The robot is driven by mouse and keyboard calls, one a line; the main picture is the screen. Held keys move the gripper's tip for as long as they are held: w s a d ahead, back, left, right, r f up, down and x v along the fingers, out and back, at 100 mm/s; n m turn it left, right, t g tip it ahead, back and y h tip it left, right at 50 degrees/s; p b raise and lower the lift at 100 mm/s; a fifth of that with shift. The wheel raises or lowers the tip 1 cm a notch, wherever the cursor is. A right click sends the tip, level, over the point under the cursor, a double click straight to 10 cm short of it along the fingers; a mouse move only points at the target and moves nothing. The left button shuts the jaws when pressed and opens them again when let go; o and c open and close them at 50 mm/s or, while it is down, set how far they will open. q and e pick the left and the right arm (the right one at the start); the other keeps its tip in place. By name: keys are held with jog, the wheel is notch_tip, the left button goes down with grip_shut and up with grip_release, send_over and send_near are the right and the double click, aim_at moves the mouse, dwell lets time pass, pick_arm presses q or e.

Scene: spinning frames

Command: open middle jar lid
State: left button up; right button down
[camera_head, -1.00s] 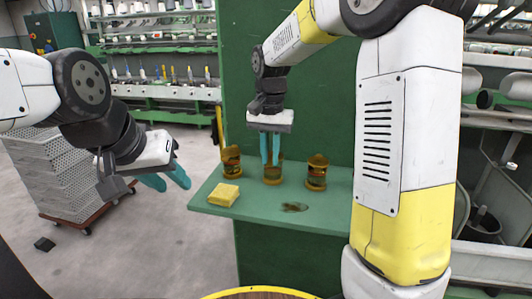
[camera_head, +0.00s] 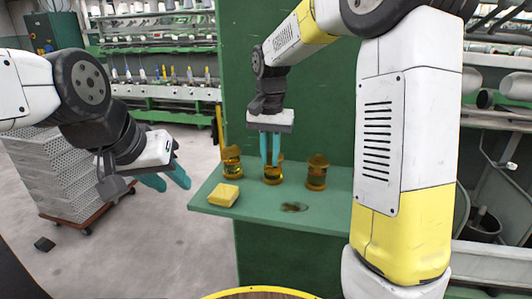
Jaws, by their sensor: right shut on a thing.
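Three amber jars stand in a row on the green shelf (camera_head: 255,213): a left jar (camera_head: 232,163), a middle jar (camera_head: 273,175) and a right jar (camera_head: 317,174). My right gripper (camera_head: 270,162) points down over the middle jar. Its teal fingers are shut on the lid at the top of the middle jar, and they hide most of that lid. I cannot tell whether the lid is apart from the jar. My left gripper (camera_head: 168,181) is out to the left of the shelf, its teal fingers spread and empty.
A yellow sponge (camera_head: 223,195) lies at the front left of the shelf. A dark brown stain (camera_head: 294,207) is on the shelf in front of the right jar. A green panel stands behind the jars. A grey crate stack (camera_head: 62,172) on a dolly stands at the left.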

jog(key=shift+w+r, duration=0.1)
dwell(0.6)
jog(key=shift+w+d+r+g+y, duration=0.1)
jog(key=shift+w+r+g+y, duration=0.1)
jog(key=shift+r+g, duration=0.3)
jog(key=shift+w+r+g+y, duration=0.15)
jog(key=shift+r+g+y, duration=0.05)
jog(key=shift+g, duration=0.5)
jog(key=shift+w+r, duration=0.1)
jog(key=shift+r, duration=0.15)
jog(key=shift+w+d+r, duration=0.25)
jog(key=shift+w+r, duration=0.3)
jog(key=shift+r, duration=0.2)
jog(key=shift+w+d+r, duration=0.1)
jog(key=shift+w+r, duration=0.1)
jog(key=shift+w, duration=0.1)
